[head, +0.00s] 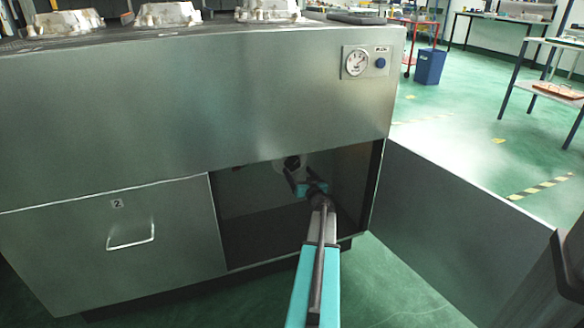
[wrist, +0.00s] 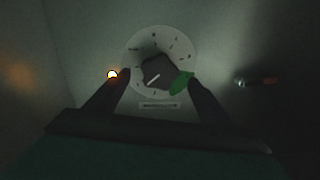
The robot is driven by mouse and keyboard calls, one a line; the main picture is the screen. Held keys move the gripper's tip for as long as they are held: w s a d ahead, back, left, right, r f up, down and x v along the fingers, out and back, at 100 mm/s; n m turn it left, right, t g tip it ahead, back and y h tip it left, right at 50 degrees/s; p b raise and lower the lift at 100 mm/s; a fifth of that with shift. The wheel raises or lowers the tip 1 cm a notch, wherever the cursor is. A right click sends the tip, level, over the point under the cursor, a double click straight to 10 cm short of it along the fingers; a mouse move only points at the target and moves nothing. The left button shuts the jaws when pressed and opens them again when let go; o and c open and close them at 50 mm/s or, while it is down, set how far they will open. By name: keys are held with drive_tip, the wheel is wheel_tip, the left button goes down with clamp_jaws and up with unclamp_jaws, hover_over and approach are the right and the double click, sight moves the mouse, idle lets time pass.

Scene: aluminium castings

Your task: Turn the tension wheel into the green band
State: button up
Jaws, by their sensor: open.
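The tension wheel (wrist: 157,70) is a dark knob on a pale round dial (wrist: 163,37) with small marks around its rim, in the wrist view. A short white line on the knob lies slanted, toward its lower left. The green band (wrist: 182,82) shows at the dial's right, lower side, partly beside the right finger. My gripper (wrist: 158,78) is open, one finger on each side of the wheel; I cannot tell whether they touch it. In the head view my gripper (head: 303,178) is inside the open compartment, in front of the pale dial (head: 283,161).
The compartment (head: 262,235) is dark. Its open door (head: 450,215) stands to the right. A closed drawer (head: 110,240) is at the left.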

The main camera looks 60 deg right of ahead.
sight(294, 166)
drive_tip(key=b+x, duration=0.1)
drive_tip(key=x, duration=0.4)
drive_tip(key=shift+w+d+f+b, duration=0.15)
drive_tip(key=shift+w+d+b, duration=0.1)
drive_tip(key=shift+b, duration=0.15)
drive_tip(key=shift+b+x, duration=0.3)
drive_tip(key=shift+x, duration=0.55)
drive_tip(key=shift+c, duration=0.5)
drive_tip(key=c, duration=0.9)
drive_tip(key=shift+c, duration=0.2)
